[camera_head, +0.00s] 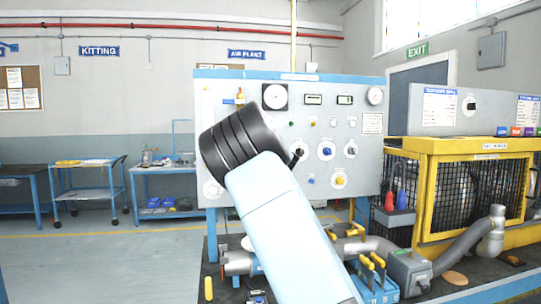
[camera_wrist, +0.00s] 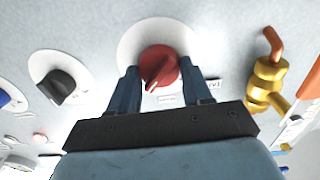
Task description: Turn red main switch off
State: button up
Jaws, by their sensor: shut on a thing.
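The red main switch (camera_wrist: 160,66) is a round red knob with a raised grip bar on a white disc. It shows in the wrist view, with the bar slanted across it. My gripper (camera_wrist: 160,73) has one dark blue finger on each side of the knob and is shut on it. Small label plates beside it are too blurred to read. In the head view my arm covers the switch and my fingers.
A black knob (camera_wrist: 60,86) on a white disc sits left of the switch in the wrist view. A brass valve (camera_wrist: 267,84) with an orange handle stands out to the right. The panel (camera_head: 229,85) carries gauges, and a yellow cage (camera_head: 470,146) stands right of it.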

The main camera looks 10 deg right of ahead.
jog(key=shift+c, duration=1.1)
jog(key=shift+n, duration=0.4)
jog(key=shift+a+f+n, duration=0.15)
jog(key=shift+n, duration=2.7)
jog(key=shift+a+f+n, duration=0.1)
jog(key=shift+f+n, duration=0.05)
jog(key=shift+n, duration=2.75)
jog(key=shift+a+f+n, duration=0.15)
jog(key=shift+n, duration=2.7)
jog(key=o, duration=1)
jog(key=shift+o, duration=0.2)
jog(key=shift+d+r, duration=0.1)
jog(key=shift+r, duration=0.05)
